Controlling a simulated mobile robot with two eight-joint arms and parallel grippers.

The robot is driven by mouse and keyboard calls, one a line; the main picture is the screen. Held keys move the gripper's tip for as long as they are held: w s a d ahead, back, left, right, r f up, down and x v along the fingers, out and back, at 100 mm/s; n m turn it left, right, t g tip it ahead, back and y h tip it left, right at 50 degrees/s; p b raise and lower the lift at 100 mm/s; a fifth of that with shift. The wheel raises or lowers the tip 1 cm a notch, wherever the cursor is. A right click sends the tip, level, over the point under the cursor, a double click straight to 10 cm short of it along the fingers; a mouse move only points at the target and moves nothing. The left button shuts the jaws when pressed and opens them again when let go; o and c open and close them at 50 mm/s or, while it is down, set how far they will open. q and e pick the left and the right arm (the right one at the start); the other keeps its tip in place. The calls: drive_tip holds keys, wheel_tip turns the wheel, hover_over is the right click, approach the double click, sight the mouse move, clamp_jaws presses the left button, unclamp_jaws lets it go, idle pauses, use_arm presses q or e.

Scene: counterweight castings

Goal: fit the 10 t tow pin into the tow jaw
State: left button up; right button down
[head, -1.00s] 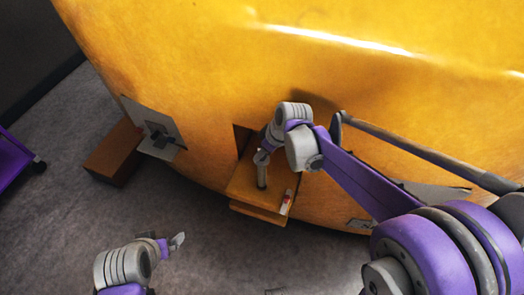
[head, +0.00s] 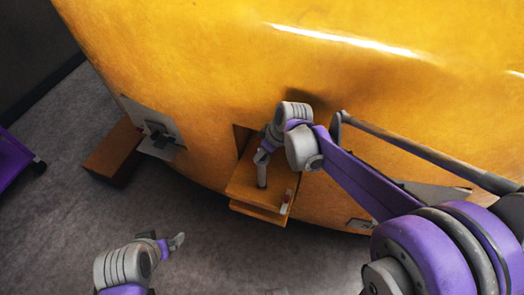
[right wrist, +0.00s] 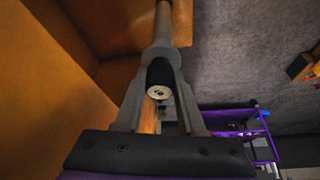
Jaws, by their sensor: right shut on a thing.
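The tow jaw (head: 240,186) is an orange, two-plate bracket at the foot of the big yellow casting. My right gripper (head: 263,157) is shut on the grey tow pin (head: 262,174), which stands roughly upright over the jaw's top plate. In the right wrist view the gripper (right wrist: 160,86) clasps the pin's black grip, with its pale round end facing the camera; the grey shaft (right wrist: 162,28) runs away towards the jaw. I cannot tell whether the pin's tip is above the hole or in it. My left gripper (head: 177,241) hangs over the floor, apart from the jaw; its opening is unclear.
The yellow casting (head: 400,115) fills the back. A grey plate with a dark cross-shaped fitting (head: 158,134) and a brown block (head: 112,152) are at left. A small red-and-white piece (head: 287,197) is at the jaw's right edge. Grey floor lies open in front.

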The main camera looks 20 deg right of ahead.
use_arm(q)
wheel_tip(320, 180, down, 6)
drive_tip(key=s+b, duration=0.1)
drive_tip(key=b, duration=0.4)
drive_tip(key=shift+s+f, duration=0.15)
drive_tip(key=shift+s, duration=0.15)
use_arm(e)
hover_over(262, 181)
drive_tip(key=w, duration=0.1)
drive_tip(key=shift+w+d+f, duration=0.1)
drive_tip(key=shift+f, duration=1.85)
drive_tip(key=shift+w+d+f, duration=0.1)
drive_tip(key=shift+f, duration=1.85)
use_arm(q)
wheel_tip(262, 181, down, 8)
drive_tip(key=b, duration=0.7)
drive_tip(key=shift+s+g+b, duration=0.3)
drive_tip(key=shift+b, duration=0.05)
use_arm(e)
drive_tip(key=shift+f, duration=5.1)
drive_tip(key=shift+c, duration=2.2)
unclamp_jaws()
